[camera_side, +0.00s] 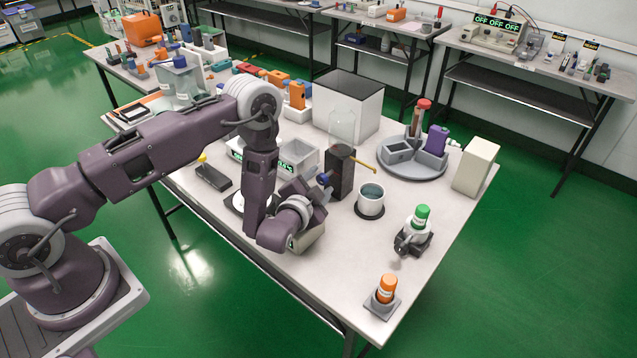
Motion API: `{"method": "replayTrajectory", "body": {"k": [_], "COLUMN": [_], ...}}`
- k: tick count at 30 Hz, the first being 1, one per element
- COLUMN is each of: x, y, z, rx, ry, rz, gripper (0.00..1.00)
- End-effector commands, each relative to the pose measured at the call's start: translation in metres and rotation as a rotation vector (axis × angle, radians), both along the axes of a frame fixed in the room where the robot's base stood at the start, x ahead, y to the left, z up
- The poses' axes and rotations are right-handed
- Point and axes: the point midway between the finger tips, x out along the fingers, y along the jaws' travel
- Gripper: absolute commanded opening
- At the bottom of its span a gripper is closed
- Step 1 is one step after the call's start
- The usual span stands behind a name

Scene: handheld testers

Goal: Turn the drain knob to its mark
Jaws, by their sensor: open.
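A dark upright block (342,182) stands near the middle of the table, with a clear vessel (342,128) on top and a thin brass-coloured spout (364,166) pointing right. A small blue knob (323,179) shows at the block's left side; I take it for the drain knob. Its mark cannot be made out. My gripper (320,188) is open at the knob, from the left and front. The fingers are small and partly hidden, so I cannot tell if they touch it. A grey cup (371,203) with bluish liquid stands right of the block, below the spout.
A large white open bin (349,112) stands behind the block. A round grey tray (413,172) and a cream box (476,167) are at the right. Green-capped (421,217) and orange (387,288) bottles stand in holders at the front right. A clear tray (298,158) sits behind my wrist.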

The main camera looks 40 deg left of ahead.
Motion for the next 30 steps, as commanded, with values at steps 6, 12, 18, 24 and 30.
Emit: {"method": "replayTrajectory", "body": {"k": [6, 12, 18, 24, 30], "x": [-0.0001, -0.0002, -0.0004, 0.0001, 0.0002], "y": [-0.0001, 0.0, 0.0004, 0.0015, 0.0029], "z": [0.0002, 0.0004, 0.0007, 0.0022, 0.0032], "rx": [-0.001, -0.001, -0.024, -0.118, -0.284], "ry": [0.0, 0.0, 0.0, -0.002, -0.003], "rz": [0.0, 0.0, 0.001, 0.002, 0.003], "gripper": [0.2, 0.0, 0.0, 0.0, 0.0]}}
